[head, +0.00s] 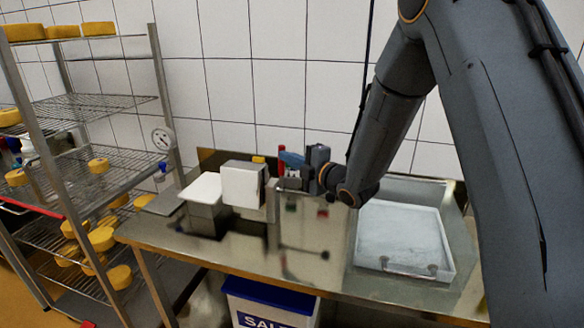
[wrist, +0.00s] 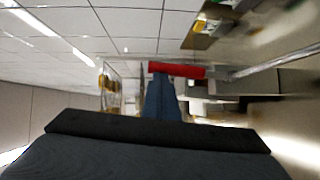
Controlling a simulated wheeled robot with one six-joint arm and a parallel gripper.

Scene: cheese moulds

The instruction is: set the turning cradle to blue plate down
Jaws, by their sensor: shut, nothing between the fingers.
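The turning cradle seems to be the metal unit with a white block (head: 243,185) on the steel table; a red handle (head: 282,162) stands at its right end. In the wrist view the red handle (wrist: 180,70) lies across, with a metal rod (wrist: 275,62) running from its right end. My gripper (head: 283,158) is at the handle, its blue fingers pointing left. In the wrist view my gripper (wrist: 160,80) is shut, its tips right at or just below the handle's left part, not around it. Contact cannot be told. I cannot make out a blue plate.
A white board (head: 203,187) lies left of the block. A wire rack (head: 110,170) with yellow cheeses stands at left. A salt bin (head: 268,300) is below the table. A tiled wall is behind.

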